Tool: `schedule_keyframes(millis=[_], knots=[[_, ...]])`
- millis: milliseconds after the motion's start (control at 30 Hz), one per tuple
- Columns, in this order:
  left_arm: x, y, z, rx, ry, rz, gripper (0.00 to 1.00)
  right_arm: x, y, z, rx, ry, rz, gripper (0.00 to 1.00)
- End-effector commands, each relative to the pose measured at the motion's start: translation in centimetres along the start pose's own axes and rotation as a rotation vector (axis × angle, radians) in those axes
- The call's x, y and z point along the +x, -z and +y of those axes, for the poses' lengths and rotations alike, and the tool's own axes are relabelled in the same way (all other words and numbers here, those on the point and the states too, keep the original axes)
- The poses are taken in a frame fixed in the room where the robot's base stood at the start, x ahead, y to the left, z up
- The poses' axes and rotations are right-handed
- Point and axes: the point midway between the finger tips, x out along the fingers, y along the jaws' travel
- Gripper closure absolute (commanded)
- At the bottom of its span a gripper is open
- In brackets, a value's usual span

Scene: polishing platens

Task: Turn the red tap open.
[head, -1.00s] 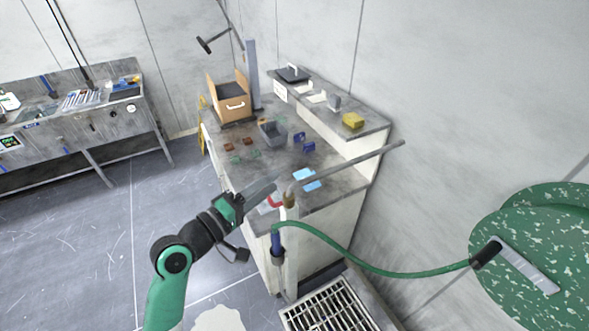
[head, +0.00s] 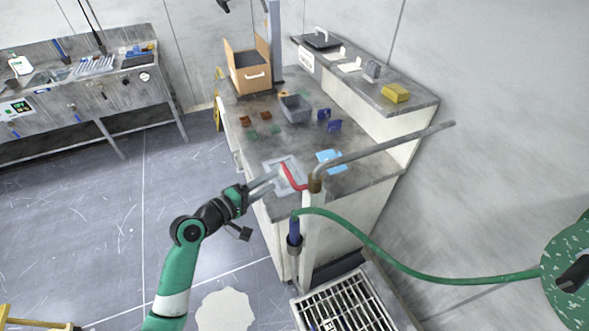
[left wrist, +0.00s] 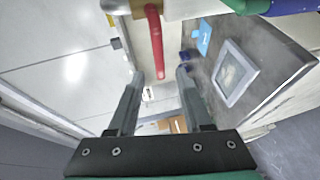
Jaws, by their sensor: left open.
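The red tap lever (head: 291,177) sits on a brass tap body (head: 315,184) at the top of a pale post beside the bench's front edge. It slants up and to the left from the body. It also shows as a red bar in the left wrist view (left wrist: 155,42), hanging from the top and ahead of the space between the fingers. My left gripper (head: 274,176) is open, with its fingertips just left of the lever. In the left wrist view my fingers (left wrist: 160,78) are apart with nothing held. Whether a finger touches the lever I cannot tell. My right gripper is not in view.
A long grey pipe (head: 390,143) runs from the tap to the right. A green hose (head: 400,265) hangs below it. The bench (head: 360,178) carries a cardboard box (head: 250,78), a grey bin (head: 295,108) and small parts. A floor grate (head: 345,308) lies below.

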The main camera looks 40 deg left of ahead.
Motion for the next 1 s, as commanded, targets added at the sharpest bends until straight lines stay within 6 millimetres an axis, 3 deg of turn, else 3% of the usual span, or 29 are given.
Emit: schedule_keyframes(millis=[300, 433, 600, 833, 867, 1000], knots=[[7.0, -0.1, -0.2, 0.001, 0.0, -0.002, 0.5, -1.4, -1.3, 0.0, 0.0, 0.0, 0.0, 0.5], [9.1, -0.1, -0.2, 0.002, 0.0, -0.001, 0.5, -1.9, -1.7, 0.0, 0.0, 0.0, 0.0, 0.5], [10.3, 0.0, 0.0, 0.001, 0.0, 0.001, 0.5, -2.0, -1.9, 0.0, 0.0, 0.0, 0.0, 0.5], [10.4, 0.0, 0.0, 0.001, 0.0, 0.001, 0.5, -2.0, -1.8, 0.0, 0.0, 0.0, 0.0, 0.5], [10.3, 0.0, 0.0, 0.001, 0.0, 0.001, 0.52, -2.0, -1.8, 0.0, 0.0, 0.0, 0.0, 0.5], [10.3, 0.0, 0.0, 0.001, 0.0, 0.001, 0.77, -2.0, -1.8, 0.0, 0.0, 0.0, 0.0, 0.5]])
